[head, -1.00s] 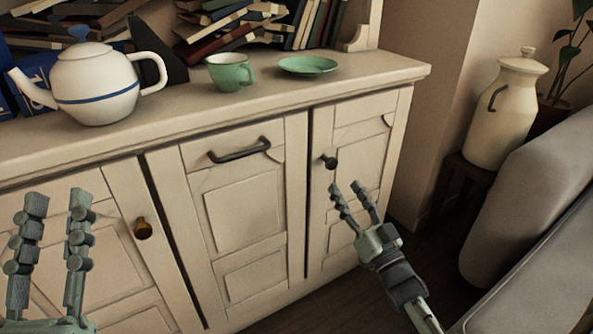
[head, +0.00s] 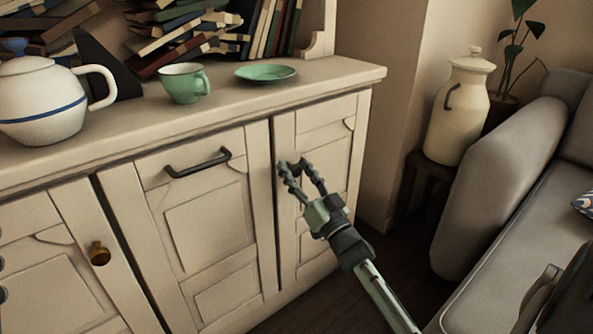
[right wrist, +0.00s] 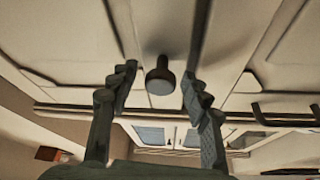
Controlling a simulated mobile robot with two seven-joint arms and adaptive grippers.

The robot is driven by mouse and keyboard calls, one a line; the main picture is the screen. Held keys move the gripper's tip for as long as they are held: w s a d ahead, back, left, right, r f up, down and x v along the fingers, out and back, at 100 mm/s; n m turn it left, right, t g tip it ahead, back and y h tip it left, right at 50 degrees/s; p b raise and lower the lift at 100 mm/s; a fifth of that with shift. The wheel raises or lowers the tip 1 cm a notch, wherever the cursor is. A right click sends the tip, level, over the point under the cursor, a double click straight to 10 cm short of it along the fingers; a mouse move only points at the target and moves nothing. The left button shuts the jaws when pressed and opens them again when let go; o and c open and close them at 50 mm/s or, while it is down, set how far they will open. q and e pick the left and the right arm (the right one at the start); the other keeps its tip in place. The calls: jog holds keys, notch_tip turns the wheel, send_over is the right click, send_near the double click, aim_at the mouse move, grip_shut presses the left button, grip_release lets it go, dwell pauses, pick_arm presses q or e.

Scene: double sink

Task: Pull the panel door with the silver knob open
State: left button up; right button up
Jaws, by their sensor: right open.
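The panel door (head: 322,155) is the narrow cream door at the right end of the cabinet, and it looks shut. In the right wrist view its dark metal knob (right wrist: 159,76) shows in the gap between my fingers, with clear space on both sides. In the head view my right gripper (head: 295,165) is open in front of this door, and its fingers cover the knob. I cannot tell how deep the knob sits between the fingers. Only slivers of my left gripper (head: 3,295) show at the left edge.
A brass knob (head: 100,253) is on a door further left, and a dark bar handle (head: 198,163) is on the middle panel. A teapot (head: 42,105), green cup (head: 184,84) and green saucer (head: 265,72) stand on top. A sofa (head: 505,190) bounds the floor at right.

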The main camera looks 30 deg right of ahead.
jog(key=shift+c, duration=0.6)
grip_shut()
